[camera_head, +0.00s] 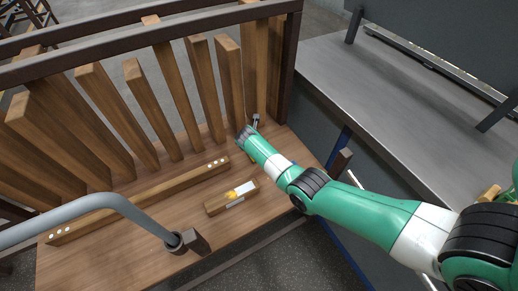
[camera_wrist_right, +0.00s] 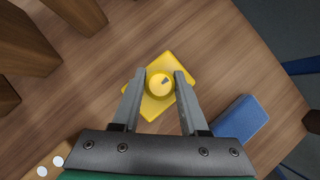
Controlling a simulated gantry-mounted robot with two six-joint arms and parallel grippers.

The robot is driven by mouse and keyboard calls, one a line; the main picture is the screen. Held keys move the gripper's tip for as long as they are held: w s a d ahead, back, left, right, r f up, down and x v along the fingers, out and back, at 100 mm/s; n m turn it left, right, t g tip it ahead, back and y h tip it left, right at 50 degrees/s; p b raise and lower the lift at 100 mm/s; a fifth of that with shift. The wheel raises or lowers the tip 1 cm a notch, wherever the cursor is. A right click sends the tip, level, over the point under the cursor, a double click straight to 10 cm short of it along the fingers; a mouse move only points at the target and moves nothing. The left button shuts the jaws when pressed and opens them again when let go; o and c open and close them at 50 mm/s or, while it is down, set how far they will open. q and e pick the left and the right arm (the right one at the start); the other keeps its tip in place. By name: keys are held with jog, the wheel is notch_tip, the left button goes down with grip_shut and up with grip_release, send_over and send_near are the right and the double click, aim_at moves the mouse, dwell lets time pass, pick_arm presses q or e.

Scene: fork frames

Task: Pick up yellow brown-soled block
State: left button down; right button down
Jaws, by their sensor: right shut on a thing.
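In the right wrist view a yellow block (camera_wrist_right: 179,64) with a round yellow knob on top lies on the wooden seat. My right gripper (camera_wrist_right: 160,84) has its two fingers shut on the knob, one on each side. A brown sole is not visible from above. In the head view my right gripper (camera_head: 255,122) is at the back right of the bench seat, near the slats. My left gripper is not in view.
A blue block (camera_wrist_right: 240,118) lies close to the right finger. Upright wooden slats (camera_head: 148,99) line the back of the seat (camera_head: 130,235). A long wooden bar (camera_head: 150,197) and a short wooden piece with yellow and white marks (camera_head: 216,206) lie on it.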

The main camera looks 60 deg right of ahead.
notch_tip(320, 180, up, 4)
jog(key=p, duration=0.3)
jog(key=shift+s+a+r+p, duration=0.15)
jog(key=shift+r+p, duration=0.1)
jog(key=shift+p, duration=0.1)
jog(key=s+a+r+p, duration=0.8)
jog(key=s+a+p, duration=0.1)
jog(key=s+p, duration=0.1)
jog(key=shift+a+r+p, duration=0.15)
jog(key=shift+r+p, duration=0.1)
jog(key=shift+p, duration=0.55)
jog(key=c, duration=1)
grip_release()
grip_shut()
